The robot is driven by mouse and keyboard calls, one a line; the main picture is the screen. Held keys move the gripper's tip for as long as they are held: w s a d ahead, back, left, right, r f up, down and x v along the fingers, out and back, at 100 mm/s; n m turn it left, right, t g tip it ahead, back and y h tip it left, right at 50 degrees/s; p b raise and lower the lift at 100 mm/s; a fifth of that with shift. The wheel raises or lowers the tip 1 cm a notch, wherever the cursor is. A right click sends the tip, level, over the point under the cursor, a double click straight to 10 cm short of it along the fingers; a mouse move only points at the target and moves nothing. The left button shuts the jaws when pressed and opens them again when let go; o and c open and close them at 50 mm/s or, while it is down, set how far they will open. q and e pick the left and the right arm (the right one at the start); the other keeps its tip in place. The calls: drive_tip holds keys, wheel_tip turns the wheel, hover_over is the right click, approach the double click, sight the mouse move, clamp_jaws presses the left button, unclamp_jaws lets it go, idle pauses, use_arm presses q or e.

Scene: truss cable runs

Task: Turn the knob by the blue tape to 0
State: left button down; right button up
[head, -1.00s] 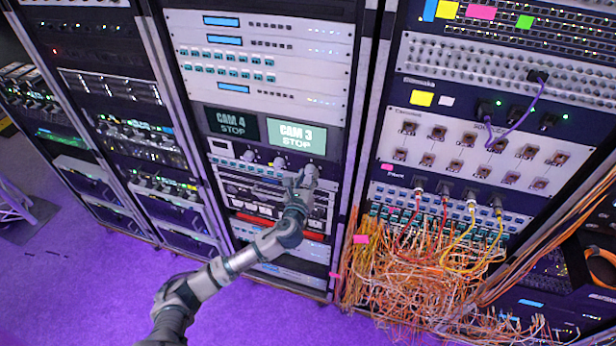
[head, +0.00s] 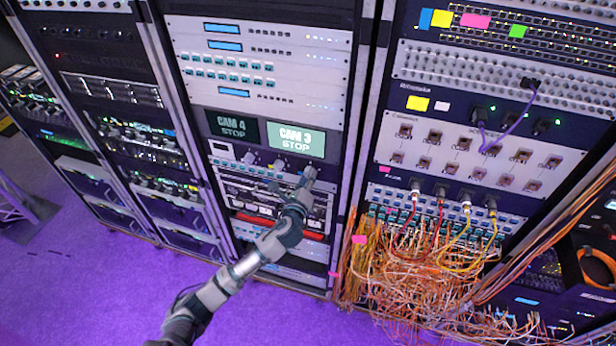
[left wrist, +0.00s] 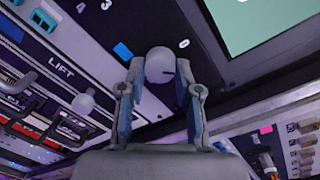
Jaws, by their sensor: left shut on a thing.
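The knob (left wrist: 160,64) by the blue tape is a pale round cap on a dark panel in the left wrist view. The blue tape (left wrist: 123,51) sits just left of it. A printed 0 (left wrist: 184,43) is at the knob's upper right; 3 and 4 are farther up left. A short dark mark shows on the knob's lower right side. My left gripper (left wrist: 159,84) has a finger on each side of the knob and is shut on it. In the head view my left gripper (head: 306,178) is at the panel below the CAM 3 screen, hiding the knob. My right gripper is not in view.
Two other pale knobs (head: 249,157) (head: 279,164) are left of my gripper. The CAM 3 screen (head: 296,140) is just above. A panel marked LIFT (left wrist: 61,70) has a pale knob (left wrist: 82,103). Orange cables (head: 420,260) hang from the right rack.

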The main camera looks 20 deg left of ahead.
use_arm(q)
drive_tip(key=shift+a+n+h+p, duration=0.15)
drive_tip(key=shift+n+p, duration=0.35)
drive_tip(key=shift+n, duration=1.4)
drive_tip(key=shift+d+n+h+p, duration=0.1)
drive_tip(key=shift+n+h+p, duration=0.25)
drive_tip(key=shift+n, duration=1.55)
drive_tip(key=c, duration=1.1)
unclamp_jaws()
drive_tip(key=o, duration=0.3)
drive_tip(key=shift+a, duration=0.1)
